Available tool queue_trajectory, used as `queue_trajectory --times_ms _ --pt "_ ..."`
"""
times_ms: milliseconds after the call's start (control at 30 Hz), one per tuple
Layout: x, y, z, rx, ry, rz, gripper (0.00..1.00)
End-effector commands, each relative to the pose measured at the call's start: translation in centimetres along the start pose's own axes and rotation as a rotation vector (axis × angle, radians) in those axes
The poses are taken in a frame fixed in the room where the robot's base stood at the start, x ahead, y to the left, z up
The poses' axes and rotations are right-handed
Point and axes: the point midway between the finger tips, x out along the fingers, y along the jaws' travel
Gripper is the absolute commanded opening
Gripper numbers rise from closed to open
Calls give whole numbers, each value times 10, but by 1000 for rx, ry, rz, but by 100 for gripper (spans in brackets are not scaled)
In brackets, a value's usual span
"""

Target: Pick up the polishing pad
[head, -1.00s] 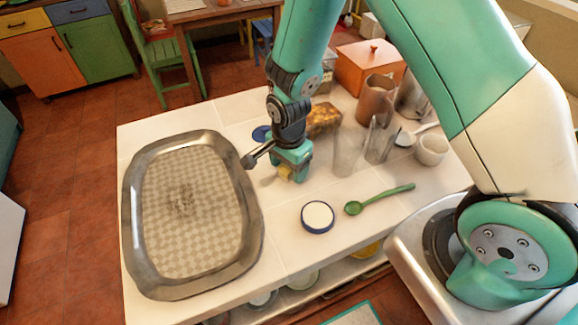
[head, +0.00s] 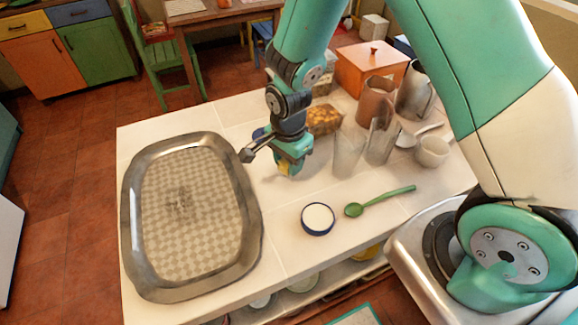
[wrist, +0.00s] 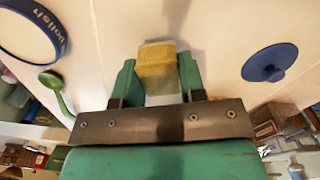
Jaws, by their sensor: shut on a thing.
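The polishing pad, a small yellow-tan block (wrist: 157,66), sits between the two green fingers of my gripper (wrist: 158,82) in the wrist view. The fingers are shut on its sides. In the head view my gripper (head: 289,170) is over the white counter, right of the large tray, and only a little yellow of the pad (head: 284,169) shows below it. The pad appears to be just above the counter; the exact gap is hard to tell.
A metal-rimmed tray (head: 252,240) fills the counter's left. A round polish tin (head: 318,219) and green spoon (head: 380,201) lie in front. A blue knobbed disc (wrist: 270,62) lies beside my gripper. Glasses (head: 348,152), metal pitchers (head: 376,101) and an orange box (head: 370,68) stand behind right.

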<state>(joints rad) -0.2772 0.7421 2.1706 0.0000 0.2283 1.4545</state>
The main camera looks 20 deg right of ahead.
Motion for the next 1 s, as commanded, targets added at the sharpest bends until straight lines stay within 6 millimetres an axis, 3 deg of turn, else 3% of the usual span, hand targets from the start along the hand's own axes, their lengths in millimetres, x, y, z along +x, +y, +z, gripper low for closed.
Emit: queue_trajectory --times_ms 300,500,700,1000 --pt "-92 -1 0 0 1 -10 11" --pt "-142 -1 0 0 1 -6 11" --pt "-170 0 0 0 0 -2 11" --pt "-177 0 0 0 0 1 11"
